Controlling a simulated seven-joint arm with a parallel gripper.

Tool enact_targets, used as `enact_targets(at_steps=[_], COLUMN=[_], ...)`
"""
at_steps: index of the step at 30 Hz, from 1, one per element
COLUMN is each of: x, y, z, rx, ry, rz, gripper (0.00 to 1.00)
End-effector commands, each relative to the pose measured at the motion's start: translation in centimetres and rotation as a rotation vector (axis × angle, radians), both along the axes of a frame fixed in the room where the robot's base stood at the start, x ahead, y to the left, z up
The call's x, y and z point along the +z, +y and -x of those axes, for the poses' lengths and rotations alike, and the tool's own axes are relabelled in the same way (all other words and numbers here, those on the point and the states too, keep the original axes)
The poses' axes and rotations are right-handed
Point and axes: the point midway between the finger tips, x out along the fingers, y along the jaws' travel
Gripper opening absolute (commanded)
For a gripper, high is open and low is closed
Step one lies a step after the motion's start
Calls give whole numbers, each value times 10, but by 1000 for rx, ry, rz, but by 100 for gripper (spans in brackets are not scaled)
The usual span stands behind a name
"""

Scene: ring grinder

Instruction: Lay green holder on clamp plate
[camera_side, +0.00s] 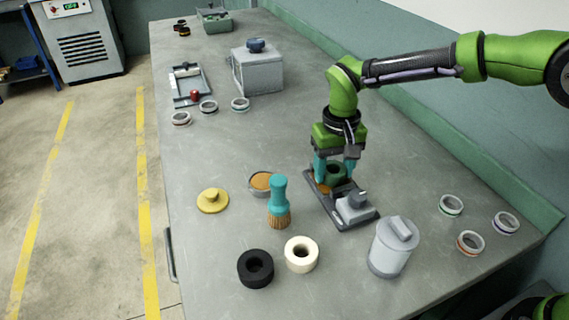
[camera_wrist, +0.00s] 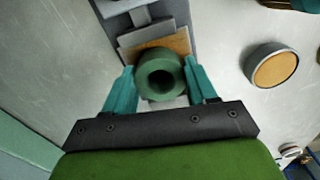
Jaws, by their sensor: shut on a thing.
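The green holder (camera_side: 336,173) is a short dark green cylinder with a round hole. It also shows end-on in the wrist view (camera_wrist: 142,82). My gripper (camera_side: 335,172) has its two teal fingers shut on the holder's sides, from above. In the wrist view my gripper (camera_wrist: 158,70) has one finger on each side of it. The clamp plate (camera_side: 368,216) is a long dark grey base with a brown pad and a grey clamp block (camera_side: 352,206). The holder is over the brown pad (camera_wrist: 181,42) end. I cannot tell whether it touches the pad.
A teal brush (camera_side: 279,197), an orange-filled dish (camera_side: 261,183) and a yellow knobbed disc (camera_side: 212,200) stand left of the clamp plate. Black (camera_side: 255,268) and cream (camera_side: 301,254) rings and a grey canister (camera_side: 393,247) are in front. Several small rings lie right.

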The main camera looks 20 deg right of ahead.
Motion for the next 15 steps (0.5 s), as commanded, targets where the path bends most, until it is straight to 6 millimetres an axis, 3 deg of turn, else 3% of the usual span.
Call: enact_targets(at_steps=[9, 10, 15], x=[-3, -3, -3], y=[0, 0, 0], z=[0, 0, 0], rx=[0, 0, 0], ry=[1, 1, 1], rz=[0, 0, 0], gripper=[26, 60, 82])
